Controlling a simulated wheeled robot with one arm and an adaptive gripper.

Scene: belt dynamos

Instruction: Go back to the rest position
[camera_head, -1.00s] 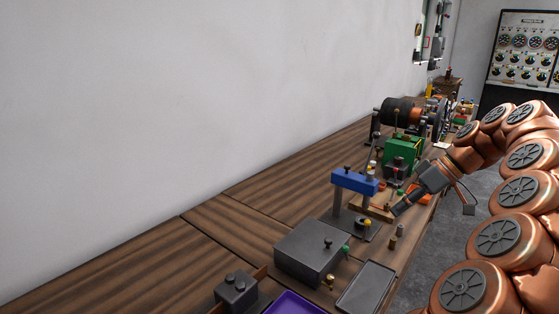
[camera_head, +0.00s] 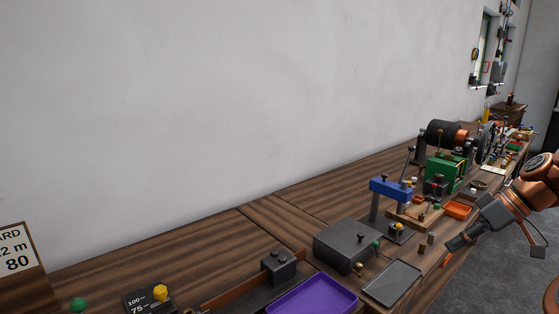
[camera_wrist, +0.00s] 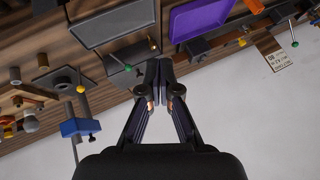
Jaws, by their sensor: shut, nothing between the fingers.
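Beyond the fingertips the wrist view shows the bench with a grey tray (camera_wrist: 107,22) and a purple tray (camera_wrist: 198,28).
On the bench stand a grey box (camera_head: 346,243), a blue-topped stand (camera_head: 391,189), a green machine (camera_head: 446,171) and an orange tray (camera_head: 459,209). A purple tray (camera_head: 312,296) lies near the front. The left bench stretch by the wall is mostly clear.

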